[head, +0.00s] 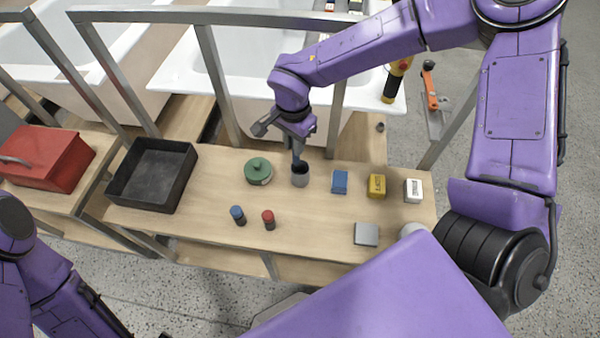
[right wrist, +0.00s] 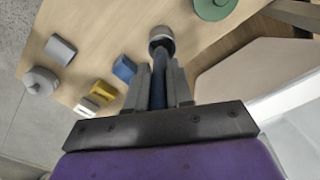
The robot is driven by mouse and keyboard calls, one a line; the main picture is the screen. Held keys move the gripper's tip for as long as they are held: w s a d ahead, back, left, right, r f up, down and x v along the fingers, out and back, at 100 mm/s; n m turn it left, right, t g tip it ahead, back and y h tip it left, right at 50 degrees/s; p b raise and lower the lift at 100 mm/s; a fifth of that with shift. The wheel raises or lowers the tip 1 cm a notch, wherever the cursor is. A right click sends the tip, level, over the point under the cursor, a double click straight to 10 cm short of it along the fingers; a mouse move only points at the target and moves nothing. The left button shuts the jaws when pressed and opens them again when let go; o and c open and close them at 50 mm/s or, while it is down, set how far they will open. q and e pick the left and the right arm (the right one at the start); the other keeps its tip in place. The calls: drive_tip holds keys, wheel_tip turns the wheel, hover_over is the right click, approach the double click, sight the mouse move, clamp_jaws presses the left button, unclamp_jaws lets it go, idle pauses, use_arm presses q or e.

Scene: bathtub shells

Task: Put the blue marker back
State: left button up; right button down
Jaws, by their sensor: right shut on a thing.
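My right gripper (head: 293,143) is shut on the blue marker (head: 297,158) and holds it close to upright above the bench. The marker's lower end is at the mouth of a small grey cup (head: 300,178); I cannot tell how far inside it is. In the right wrist view the marker (right wrist: 159,80) runs between the fingers (right wrist: 160,88) toward the cup (right wrist: 160,38). Of my left arm only links show at the lower left; its gripper is out of view.
A green round tin (head: 258,171) stands left of the cup, and blue (head: 340,181), yellow (head: 377,186) and white (head: 413,189) boxes right. Blue-topped (head: 238,215) and red-topped (head: 268,219) cylinders stand in front. A black tray (head: 120,193) is at left; metal posts rise behind.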

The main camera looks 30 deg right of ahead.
drive_tip(key=m, duration=0.3)
drive_tip(key=shift+w+d+m, duration=0.15)
drive_tip(key=shift+d+m, duration=0.15)
drive_tip(key=shift+d, duration=0.1)
wheel_tip(320, 180, down, 9)
drive_tip(key=w+d+m, duration=0.1)
drive_tip(key=m, duration=1.7)
drive_tip(key=shift+d+f, duration=0.1)
drive_tip(key=shift+f, duration=0.05)
drive_tip(key=shift+f+b, duration=0.15)
drive_tip(key=shift+b, duration=0.15)
drive_tip(key=c, duration=1)
unclamp_jaws()
